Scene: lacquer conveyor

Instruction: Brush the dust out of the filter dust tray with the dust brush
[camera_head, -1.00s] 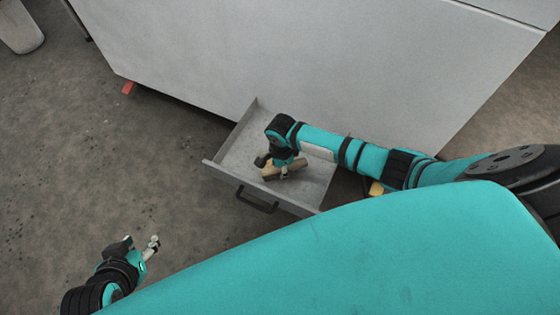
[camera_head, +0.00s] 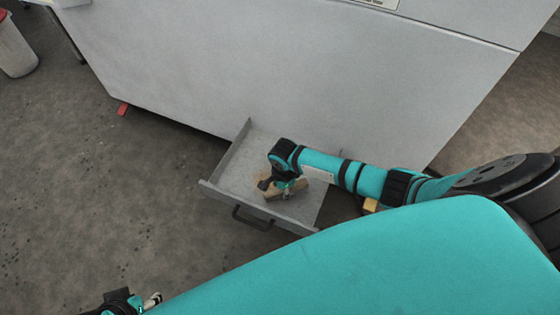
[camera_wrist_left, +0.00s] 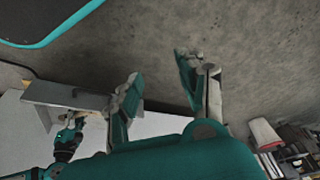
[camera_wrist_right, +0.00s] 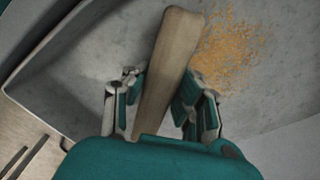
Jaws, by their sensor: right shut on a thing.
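The filter dust tray (camera_head: 235,174) is a grey open drawer with a dark front handle (camera_head: 252,218), pulled out from a grey cabinet. My right gripper (camera_head: 283,190) is inside the tray area, shut on the wooden dust brush (camera_wrist_right: 168,65). The brush's bristles cannot be made out. Tan dust (camera_wrist_right: 233,52) lies on the tray floor to the right of the brush in the right wrist view. A little dust also shows beside the gripper in the head view. My left gripper (camera_wrist_left: 160,85) is empty, fingers apart, out over the floor away from the tray.
The large grey cabinet (camera_head: 300,80) stands right behind the tray. A bin (camera_head: 14,48) with a red top is at the far left, and a red foot (camera_head: 122,108) sits at the cabinet's lower corner. Open floor lies left of the tray.

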